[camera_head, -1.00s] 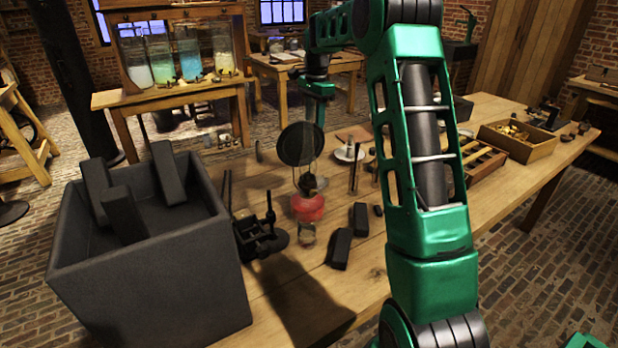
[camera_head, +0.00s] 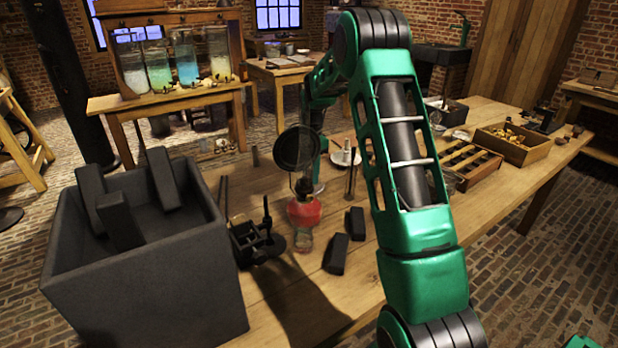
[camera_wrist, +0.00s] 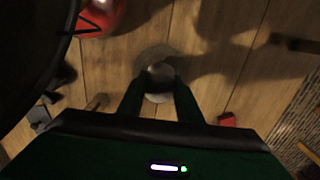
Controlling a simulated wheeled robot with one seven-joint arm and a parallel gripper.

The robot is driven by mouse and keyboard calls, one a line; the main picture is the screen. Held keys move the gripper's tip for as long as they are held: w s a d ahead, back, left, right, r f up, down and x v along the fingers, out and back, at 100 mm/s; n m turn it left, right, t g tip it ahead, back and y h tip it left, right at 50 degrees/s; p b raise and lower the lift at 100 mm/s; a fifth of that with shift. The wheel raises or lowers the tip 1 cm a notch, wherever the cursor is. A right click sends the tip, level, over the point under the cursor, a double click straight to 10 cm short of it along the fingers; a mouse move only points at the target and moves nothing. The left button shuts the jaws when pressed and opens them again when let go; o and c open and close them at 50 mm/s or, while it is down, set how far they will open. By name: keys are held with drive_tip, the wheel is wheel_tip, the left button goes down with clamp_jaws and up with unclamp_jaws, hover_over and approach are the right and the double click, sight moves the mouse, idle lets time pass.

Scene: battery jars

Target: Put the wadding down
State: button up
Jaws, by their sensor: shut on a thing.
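My gripper (camera_wrist: 160,76) points down over the bench in the wrist view, its two green fingers close together. It is shut on the wadding (camera_wrist: 158,97), a small pale, blurred patch between the fingers. A round grey-white disc (camera_wrist: 153,58) lies on the wood just beyond the fingertips; I cannot tell whether the wadding touches it. In the head view my gripper is mostly hidden behind the round dark disc on the stand, and the wadding cannot be made out there.
The red lamp (camera_head: 304,211) and round dark disc (camera_head: 296,147) stand close to my gripper. Black blocks (camera_head: 338,253) lie in front. A white saucer (camera_head: 345,158) sits behind. A big grey bin (camera_head: 150,285) is at left, a slotted wooden rack (camera_head: 468,165) at right.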

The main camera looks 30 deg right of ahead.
drive_tip(key=shift+f, duration=0.6)
drive_tip(key=shift+f, duration=0.1)
drive_tip(key=o, duration=1)
wheel_tip(320, 180, up, 12)
drive_tip(key=shift+d+f, duration=0.1)
drive_tip(key=shift+r, duration=0.2)
